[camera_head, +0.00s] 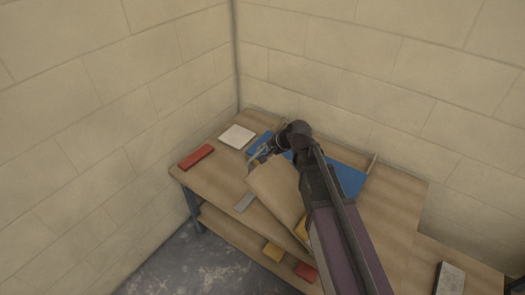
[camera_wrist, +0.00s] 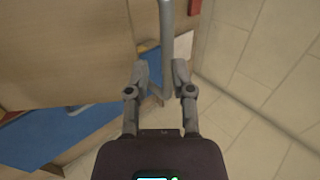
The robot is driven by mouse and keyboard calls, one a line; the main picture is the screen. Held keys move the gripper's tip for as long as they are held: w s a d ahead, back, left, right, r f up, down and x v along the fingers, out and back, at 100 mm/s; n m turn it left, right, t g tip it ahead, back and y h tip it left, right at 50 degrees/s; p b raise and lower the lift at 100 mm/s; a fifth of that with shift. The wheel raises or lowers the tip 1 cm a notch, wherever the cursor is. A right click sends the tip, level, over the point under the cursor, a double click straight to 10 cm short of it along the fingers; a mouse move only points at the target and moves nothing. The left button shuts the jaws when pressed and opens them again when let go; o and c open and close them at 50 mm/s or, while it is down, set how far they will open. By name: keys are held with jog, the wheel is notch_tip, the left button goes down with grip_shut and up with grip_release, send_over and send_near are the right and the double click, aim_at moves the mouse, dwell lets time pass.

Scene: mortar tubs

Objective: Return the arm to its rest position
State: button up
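My arm reaches from the lower right across the workbench in the head view. My gripper (camera_head: 263,152) is over the back left part of the bench, near blue pieces. In the wrist view my gripper (camera_wrist: 161,72) has its two fingers apart. A grey bar (camera_wrist: 166,25) shows between and beyond the fingers; I see no clear contact with it. A tan board-like thing (camera_head: 275,187) lies just in front of the gripper in the head view and partly hides the bench.
The wooden workbench (camera_head: 395,205) stands in a corner of block walls (camera_head: 330,60). A red block (camera_head: 196,156), a white tile (camera_head: 237,136) and a blue surface (camera_head: 348,178) are on it. A grey block (camera_head: 450,279) is at lower right. Open floor (camera_head: 190,265) shows at front left.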

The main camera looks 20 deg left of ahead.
jog(key=shift+w+a, duration=0.1)
dwell(0.4)
jog(key=s+d+n+g+h+p, duration=0.1)
jog(key=s+d, duration=0.4)
jog(key=d, duration=1.2)
jog(key=s+d+f+n+g+h+p, duration=0.1)
jog(key=s+d+h, duration=0.5)
jog(key=d, duration=1.2)
jog(key=shift+s+n+g+h+p, duration=0.2)
jog(key=shift+n+g+h+p, duration=0.15)
jog(key=shift+n+p, duration=0.5)
